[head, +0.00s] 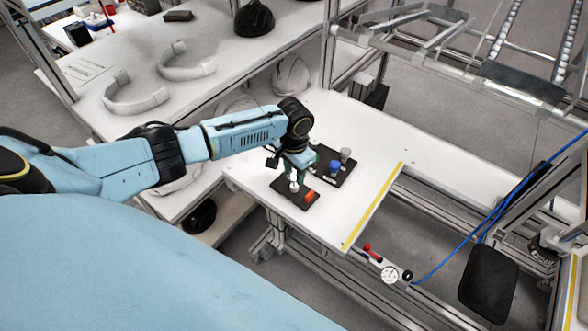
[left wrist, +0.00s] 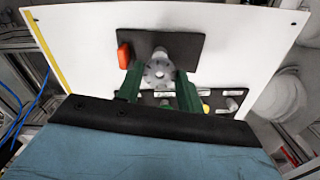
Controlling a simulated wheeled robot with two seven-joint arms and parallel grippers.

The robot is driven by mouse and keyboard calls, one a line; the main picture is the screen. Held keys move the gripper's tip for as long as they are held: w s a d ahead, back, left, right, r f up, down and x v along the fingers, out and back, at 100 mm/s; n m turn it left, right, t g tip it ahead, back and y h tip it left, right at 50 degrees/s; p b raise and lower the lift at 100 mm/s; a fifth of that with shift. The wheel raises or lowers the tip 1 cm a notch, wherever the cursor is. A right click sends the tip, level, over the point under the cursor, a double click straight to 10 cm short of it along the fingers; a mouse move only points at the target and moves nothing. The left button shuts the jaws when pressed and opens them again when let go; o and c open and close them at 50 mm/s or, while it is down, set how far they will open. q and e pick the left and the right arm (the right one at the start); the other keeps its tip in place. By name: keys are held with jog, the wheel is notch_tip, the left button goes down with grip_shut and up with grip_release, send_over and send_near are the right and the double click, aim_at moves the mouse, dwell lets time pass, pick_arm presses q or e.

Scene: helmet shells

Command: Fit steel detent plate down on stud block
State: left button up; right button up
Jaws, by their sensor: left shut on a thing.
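My left gripper (head: 295,178) points down over a black base plate (head: 283,196) on the white table. In the left wrist view its two green fingers (left wrist: 160,82) are shut on a round grey steel detent plate (left wrist: 158,74) with small holes. In the head view the held part is small and mostly hidden by the gripper. A pale grey piece (left wrist: 160,52) shows just past the disc over the black base plate (left wrist: 188,45); I take it for part of the stud block, mostly hidden. I cannot tell whether disc and block touch. My right gripper is not in view.
An orange block (head: 309,196) sits on the base plate. Beside it a second black tray (head: 322,174) holds a blue cylinder (head: 334,167) and a grey cylinder (head: 345,154). A yellow strip (head: 372,207) marks the table's edge; the tabletop right of the trays is clear.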

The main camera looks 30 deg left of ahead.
aim_at(294, 180)
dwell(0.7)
pick_arm(q)
jog(key=shift+p, duration=0.35)
jog(key=shift+p, duration=0.35)
dwell(0.4)
jog(key=shift+f+b, duration=1.25)
jog(key=shift+f, duration=0.8)
jog(key=o, duration=1)
jog(key=shift+o, duration=0.2)
notch_tip(294, 180, up, 13)
jog(key=p, duration=0.1)
jog(key=shift+r, duration=0.15)
